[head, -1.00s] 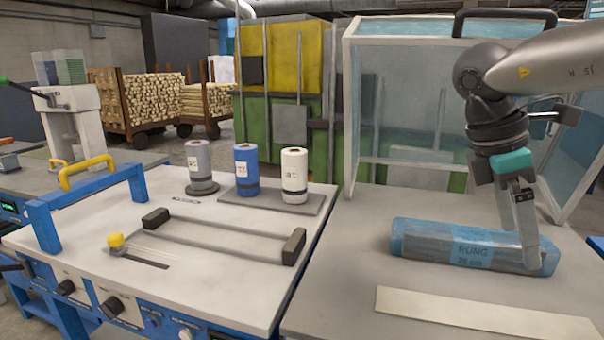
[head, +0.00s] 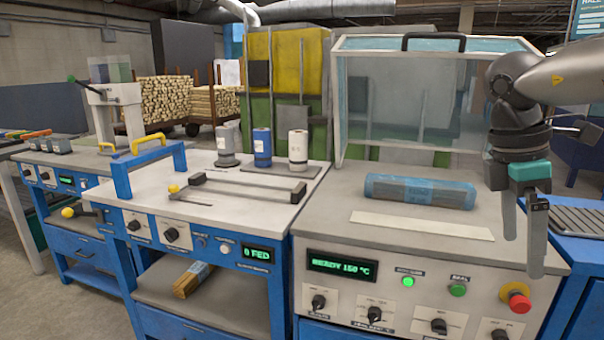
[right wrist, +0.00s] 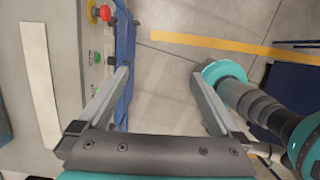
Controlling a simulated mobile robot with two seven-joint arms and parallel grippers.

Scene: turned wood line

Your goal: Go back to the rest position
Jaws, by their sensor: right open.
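My right gripper (head: 522,240) is open and empty in the head view, hanging fingers down at the front right corner of the sealing bench. In the right wrist view its two spread fingers (right wrist: 160,95) have only floor and the bench's blue edge between them. A blue-wrapped bundle (head: 420,190) lies on the bench top, left of the gripper and apart from it. My left gripper is not in view.
The bench panel (head: 430,290) carries knobs, a green lamp and a red stop button (head: 516,297). A clear hood (head: 440,100) stands raised behind the bundle. The feeder bench (head: 235,200) with three rolls stands left. A roller conveyor (head: 577,220) is at right.

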